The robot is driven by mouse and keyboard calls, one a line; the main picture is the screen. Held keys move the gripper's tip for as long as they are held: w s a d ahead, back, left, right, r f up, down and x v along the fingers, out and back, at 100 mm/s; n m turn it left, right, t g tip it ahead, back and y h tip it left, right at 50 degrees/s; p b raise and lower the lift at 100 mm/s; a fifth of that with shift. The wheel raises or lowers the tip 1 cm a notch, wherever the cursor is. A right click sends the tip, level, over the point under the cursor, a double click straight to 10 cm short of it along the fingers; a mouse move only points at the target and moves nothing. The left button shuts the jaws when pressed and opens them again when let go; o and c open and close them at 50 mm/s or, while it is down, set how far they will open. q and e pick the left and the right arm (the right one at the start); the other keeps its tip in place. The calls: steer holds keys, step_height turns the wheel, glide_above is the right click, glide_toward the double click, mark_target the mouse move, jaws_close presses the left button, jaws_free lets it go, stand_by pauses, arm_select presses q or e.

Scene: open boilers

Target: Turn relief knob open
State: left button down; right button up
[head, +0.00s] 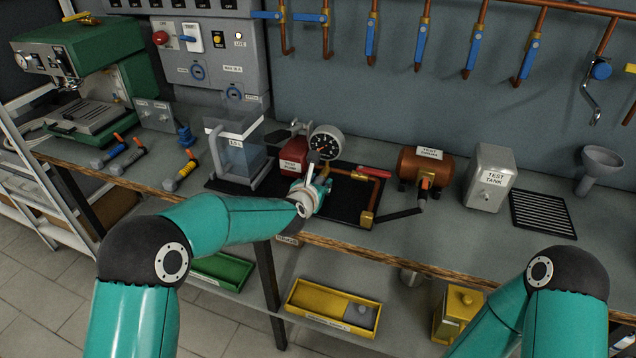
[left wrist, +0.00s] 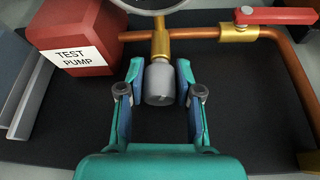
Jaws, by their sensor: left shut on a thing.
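The relief knob is a grey cylinder (left wrist: 160,88) below a brass fitting on the copper pipe, in the middle of the left wrist view. My left gripper (left wrist: 160,73) has one finger on each side of the knob and is shut on it. In the head view my left gripper (head: 319,182) reaches the pipework at the bench's front, and it largely hides the knob there. My right arm shows at the lower right of the head view; its gripper is out of the picture.
The red test pump (head: 293,157) and the pressure gauge (head: 327,143) stand close to my left gripper. A red-handled valve (left wrist: 277,16) is on the pipe to the right. A water tank (head: 238,150) stands left, a copper boiler (head: 424,168) right.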

arm_select(q)
steer(key=c, duration=0.8)
jaws_free()
steer(key=shift+o, duration=0.2)
steer(key=v, duration=1.2)
steer(key=shift+w, duration=0.1)
